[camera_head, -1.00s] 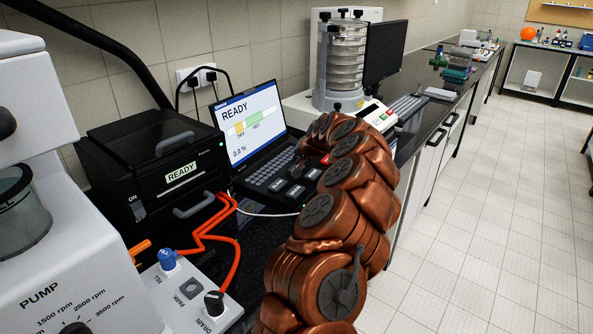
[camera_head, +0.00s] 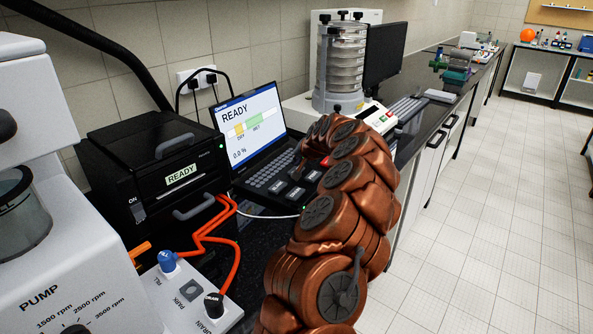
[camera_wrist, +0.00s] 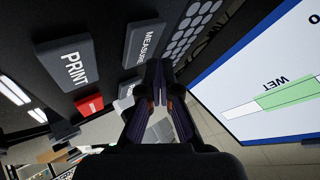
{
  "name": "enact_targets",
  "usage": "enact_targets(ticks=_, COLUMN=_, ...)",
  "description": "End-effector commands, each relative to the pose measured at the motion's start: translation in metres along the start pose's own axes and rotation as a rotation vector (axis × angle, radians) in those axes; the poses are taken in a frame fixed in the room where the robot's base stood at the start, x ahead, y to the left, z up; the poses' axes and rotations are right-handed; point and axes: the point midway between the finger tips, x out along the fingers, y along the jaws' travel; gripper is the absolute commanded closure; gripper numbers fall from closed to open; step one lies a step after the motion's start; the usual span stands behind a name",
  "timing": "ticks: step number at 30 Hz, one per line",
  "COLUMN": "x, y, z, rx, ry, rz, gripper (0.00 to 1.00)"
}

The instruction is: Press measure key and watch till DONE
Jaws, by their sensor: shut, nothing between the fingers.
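The dark keypad unit has a raised screen (camera_head: 248,125) that reads READY and 0.0 %, with a yellow and green bar. In the wrist view the grey MEASURE key (camera_wrist: 146,40) lies just beyond my gripper (camera_wrist: 160,72), with the PRINT key (camera_wrist: 72,62) to its left. My gripper is shut and empty, its fingertips close to the MEASURE key's lower edge. I cannot tell whether they touch it. Part of the screen (camera_wrist: 280,90) shows WET beside the green bar.
A black unit (camera_head: 150,165) labelled READY stands left of the keypad, with orange tubes (camera_head: 212,232) before it. A white pump (camera_head: 75,265) is at front left. A sieve stack (camera_head: 340,65) stands behind my arm. The floor at right is clear.

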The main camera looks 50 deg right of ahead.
Motion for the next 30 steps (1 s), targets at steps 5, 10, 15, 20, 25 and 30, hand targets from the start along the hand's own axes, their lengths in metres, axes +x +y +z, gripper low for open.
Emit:
enact_targets(ticks=5, x=0.0, y=0.0, z=0.0, rx=0.0, ry=0.0, rz=0.0, gripper=1.0)
enact_targets(ticks=10, x=0.0014, y=0.0011, z=0.001, rx=0.0, ry=0.0, rz=0.0, gripper=1.0)
enact_targets(ticks=15, x=0.0054, y=0.0044, z=0.0039, rx=0.0, ry=0.0, rz=0.0, gripper=1.0)
enact_targets(ticks=20, x=0.006, y=0.0049, z=0.0044, rx=0.0, ry=0.0, rz=0.0, gripper=1.0)
enact_targets(ticks=25, x=0.0057, y=0.0045, z=0.0042, rx=0.0, ry=0.0, rz=0.0, gripper=1.0)
enact_targets(ticks=30, x=0.0061, y=0.0047, z=0.0046, rx=0.0, ry=0.0, rz=0.0, gripper=1.0)
